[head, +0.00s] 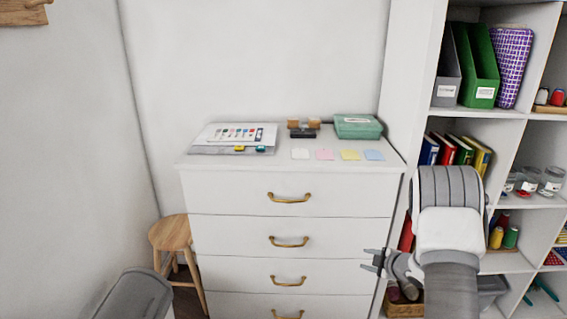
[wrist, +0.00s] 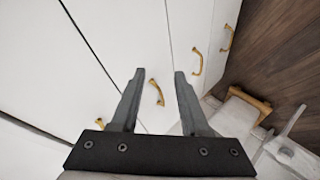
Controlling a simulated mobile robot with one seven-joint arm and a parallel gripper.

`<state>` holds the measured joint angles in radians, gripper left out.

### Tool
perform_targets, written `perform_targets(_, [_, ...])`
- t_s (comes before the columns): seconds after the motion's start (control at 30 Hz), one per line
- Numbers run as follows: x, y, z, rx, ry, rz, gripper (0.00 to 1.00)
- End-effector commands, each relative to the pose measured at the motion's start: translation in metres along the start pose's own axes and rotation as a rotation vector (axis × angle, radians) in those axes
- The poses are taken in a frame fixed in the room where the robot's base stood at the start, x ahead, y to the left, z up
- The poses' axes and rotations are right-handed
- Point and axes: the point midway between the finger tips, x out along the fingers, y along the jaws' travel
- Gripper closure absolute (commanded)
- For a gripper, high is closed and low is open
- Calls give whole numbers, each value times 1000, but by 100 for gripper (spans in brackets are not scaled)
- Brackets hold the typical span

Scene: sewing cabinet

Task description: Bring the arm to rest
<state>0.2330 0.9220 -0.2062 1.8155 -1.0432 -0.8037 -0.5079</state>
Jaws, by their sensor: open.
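My gripper (head: 374,261) is at the right front of the white chest of drawers (head: 232,202), beside its lower drawers. In the wrist view my gripper (wrist: 158,75) shows two dark fingers spread apart with nothing between them. A brass handle (wrist: 156,92) shows beyond the fingers, on the white drawer front. I cannot tell how far the fingertips are from the drawer front. My arm (head: 449,235) is bent at the right of the head view, in front of the shelves.
The chest top holds papers (head: 233,137), several coloured notes (head: 324,154) and a green box (head: 357,126). A wooden stool (head: 172,235) stands left of the chest. A grey bin (head: 137,297) is at front left. White shelving (head: 405,85) with folders and jars is at right.

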Motion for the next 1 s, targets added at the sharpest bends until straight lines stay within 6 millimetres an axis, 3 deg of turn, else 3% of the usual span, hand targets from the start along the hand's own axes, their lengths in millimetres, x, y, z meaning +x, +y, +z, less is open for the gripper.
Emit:
perform_targets(0.03, [-12, 23, -7, 22, -38, 28, 55])
perform_targets(0.2, [-55, 75, -25, 133, -172, 98, 55])
perform_targets(0.47, [-135, 120, -61, 349, -328, 185, 55])
perform_targets(0.73, [-223, 121, -105, 607, -433, 226, 55])
perform_targets(1.0, [-305, 81, -153, 871, -492, 206, 55])
